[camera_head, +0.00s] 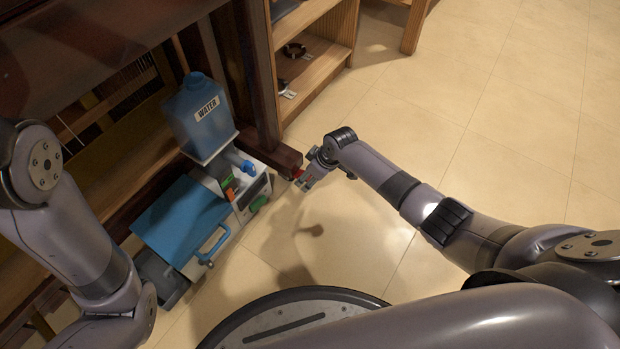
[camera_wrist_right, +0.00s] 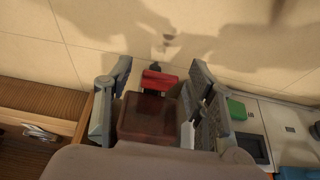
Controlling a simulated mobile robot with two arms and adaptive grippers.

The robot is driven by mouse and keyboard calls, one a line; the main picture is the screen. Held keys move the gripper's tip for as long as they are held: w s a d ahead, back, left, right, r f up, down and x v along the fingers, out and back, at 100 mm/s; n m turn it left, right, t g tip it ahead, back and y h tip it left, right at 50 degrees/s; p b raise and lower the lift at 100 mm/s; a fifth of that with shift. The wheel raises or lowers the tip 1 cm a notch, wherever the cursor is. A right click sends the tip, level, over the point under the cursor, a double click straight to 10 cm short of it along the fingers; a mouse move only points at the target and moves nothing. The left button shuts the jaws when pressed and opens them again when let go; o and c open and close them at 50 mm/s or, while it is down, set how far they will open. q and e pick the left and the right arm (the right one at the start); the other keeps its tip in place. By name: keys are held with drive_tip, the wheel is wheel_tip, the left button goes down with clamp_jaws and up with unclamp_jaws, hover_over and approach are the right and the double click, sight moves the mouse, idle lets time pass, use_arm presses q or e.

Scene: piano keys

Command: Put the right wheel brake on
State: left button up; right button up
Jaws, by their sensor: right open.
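The right wheel brake is a small red lever (camera_head: 297,173) at the end of the dark wooden piano foot (camera_head: 276,155). In the right wrist view the red lever (camera_wrist_right: 159,80) lies between my right gripper's two fingers (camera_wrist_right: 161,66), past the end of the brown wooden block (camera_wrist_right: 148,118). The fingers are spread apart on either side of the foot's end. In the head view my right gripper (camera_head: 307,178) is close to the lever, partly covering it. I cannot tell whether it touches. My left arm shows at the left, but its gripper is not visible.
A blue water jug (camera_head: 198,112) stands on a white and grey cart with a blue lid (camera_head: 181,219), left of the foot. A wooden shelf (camera_head: 318,72) stands behind. The tiled floor (camera_head: 480,120) to the right is clear.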

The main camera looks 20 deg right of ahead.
drive_tip(key=shift+c, duration=0.2)
drive_tip(key=c, duration=1.1)
